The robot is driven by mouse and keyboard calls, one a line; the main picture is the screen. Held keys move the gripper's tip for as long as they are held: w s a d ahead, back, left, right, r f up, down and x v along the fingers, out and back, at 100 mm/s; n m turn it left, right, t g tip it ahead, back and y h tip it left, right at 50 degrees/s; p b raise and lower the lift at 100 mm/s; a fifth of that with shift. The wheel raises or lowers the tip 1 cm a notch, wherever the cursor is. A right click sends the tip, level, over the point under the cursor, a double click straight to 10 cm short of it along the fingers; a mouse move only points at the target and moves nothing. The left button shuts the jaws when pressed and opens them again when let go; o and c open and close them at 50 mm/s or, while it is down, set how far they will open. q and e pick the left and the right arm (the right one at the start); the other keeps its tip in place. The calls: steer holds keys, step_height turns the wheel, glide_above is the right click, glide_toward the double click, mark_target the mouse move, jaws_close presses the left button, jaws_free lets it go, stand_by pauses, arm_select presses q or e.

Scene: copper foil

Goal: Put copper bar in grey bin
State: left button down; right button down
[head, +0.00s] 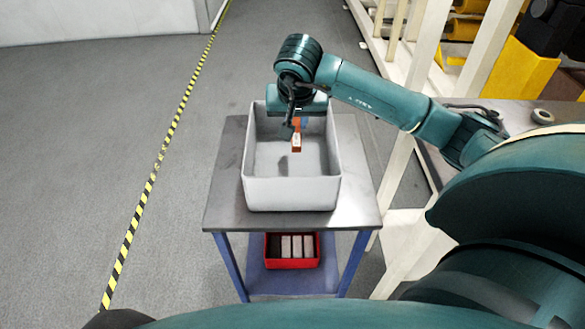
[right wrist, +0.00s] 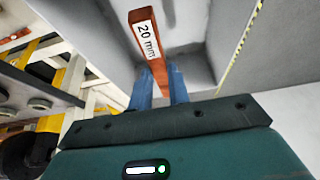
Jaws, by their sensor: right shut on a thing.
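The copper bar (head: 296,139) is a reddish-brown bar with a white label. In the right wrist view the bar (right wrist: 167,72) shows the label "20 mm". My right gripper (head: 297,122) is shut on it, with the blue fingers (right wrist: 160,88) on either side of the bar. The gripper holds the bar over the grey bin (head: 292,194), within the outline of its opening. How far the bar is above the bin floor is hard to tell. The bin looks empty otherwise and stands on a metal-topped cart. My left gripper is not in view.
The cart's top (head: 225,190) has bare metal around the bin. A red box (head: 292,263) with several grey blocks sits on its lower shelf. A pale frame and a bench (head: 555,114) stand at the right. Open floor (head: 90,130) with a yellow-black stripe lies left.

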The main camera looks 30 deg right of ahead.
step_height(320, 180, down, 9)
steer(key=shift+f, duration=0.2)
stand_by(0.3)
